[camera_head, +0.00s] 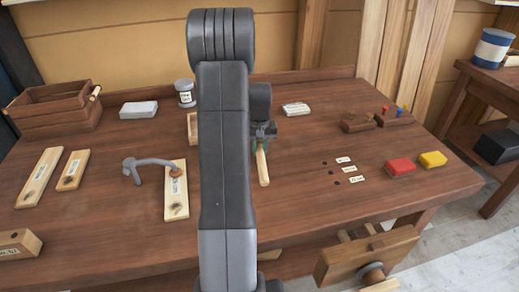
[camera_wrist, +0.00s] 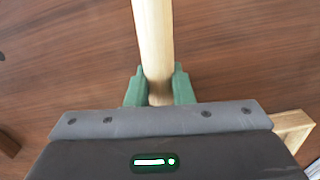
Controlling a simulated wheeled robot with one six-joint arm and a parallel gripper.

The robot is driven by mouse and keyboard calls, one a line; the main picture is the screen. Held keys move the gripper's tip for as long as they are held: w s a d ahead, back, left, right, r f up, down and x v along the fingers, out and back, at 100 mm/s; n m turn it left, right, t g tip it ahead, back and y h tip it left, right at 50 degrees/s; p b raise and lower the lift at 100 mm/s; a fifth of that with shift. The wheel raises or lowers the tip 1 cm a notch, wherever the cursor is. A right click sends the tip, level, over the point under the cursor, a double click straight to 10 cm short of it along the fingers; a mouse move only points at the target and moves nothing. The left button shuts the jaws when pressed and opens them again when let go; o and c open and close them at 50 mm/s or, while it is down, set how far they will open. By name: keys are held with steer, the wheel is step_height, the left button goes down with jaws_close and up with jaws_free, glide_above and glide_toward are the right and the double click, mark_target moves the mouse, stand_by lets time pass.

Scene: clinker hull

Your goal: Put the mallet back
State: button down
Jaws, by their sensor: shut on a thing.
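My gripper (camera_head: 263,131) is above the middle of the bench, partly behind my own arm. Its green fingers (camera_wrist: 159,88) are shut on a pale wooden handle (camera_wrist: 153,40), taken to be the mallet's. In the wrist view the handle runs up out of the picture. In the head view the handle (camera_head: 262,165) points toward the front of the bench. No mallet head shows in either view. I cannot tell whether the handle touches the bench top.
The wooden bench (camera_head: 300,215) carries labelled boards (camera_head: 40,175) and a grey bent tool (camera_head: 150,161) at left. A crate (camera_head: 55,112) stands behind them. Red (camera_head: 400,167) and yellow (camera_head: 433,159) blocks lie right. A wooden vise (camera_head: 365,255) juts out at front right.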

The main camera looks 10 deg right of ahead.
steer(key=shift+f, duration=0.35)
steer(key=c, duration=1.2)
jaws_free()
steer(key=shift+r, duration=0.1)
steer(key=shift+r+p, duration=2.35)
steer(key=shift+r, duration=1.55)
